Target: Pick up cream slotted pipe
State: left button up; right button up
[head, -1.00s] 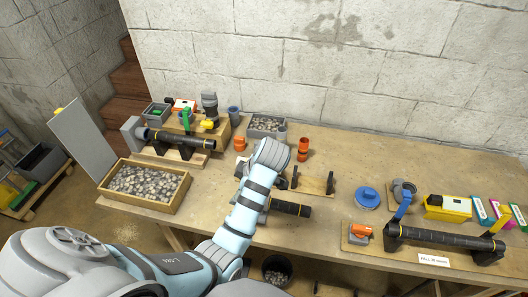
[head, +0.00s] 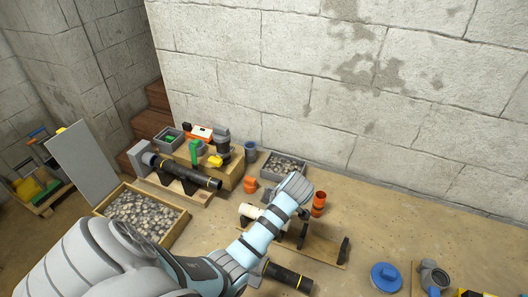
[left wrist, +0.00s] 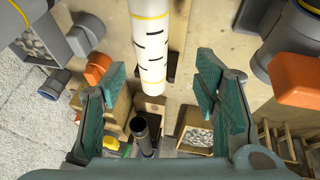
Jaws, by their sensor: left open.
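The cream slotted pipe (left wrist: 151,45) has black slots and yellow rings. In the left wrist view it runs down from the top edge, its lower end between the open fingers in the picture. My left gripper (left wrist: 160,85) has teal fingers spread apart on either side of that end; I see no contact. In the head view part of the pipe (head: 249,211) shows behind my left arm, which hides the rest. The left gripper's fingers are hidden there too. My right gripper is not in view.
In the head view a black pipe (head: 188,171) on a wooden stand and a gravel tray (head: 180,222) are at left. A black pipe with a yellow ring (head: 289,277) lies in front of my arm. An orange fitting (head: 319,199) stands near the wrist. A blue lid (head: 386,277) is at right.

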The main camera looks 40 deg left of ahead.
aim_at(251, 212)
pick_arm(q)
jog(key=x, duration=0.4)
jog(key=w+x, duration=0.1)
jog(key=x, duration=0.1)
jog(key=shift+w+a+f, duration=0.1)
jog(key=shift+a, duration=0.4)
jog(key=shift+s, duration=0.2)
jog(key=c, duration=0.3)
jog(key=shift+d, duration=0.1)
jog(key=c, duration=0.8)
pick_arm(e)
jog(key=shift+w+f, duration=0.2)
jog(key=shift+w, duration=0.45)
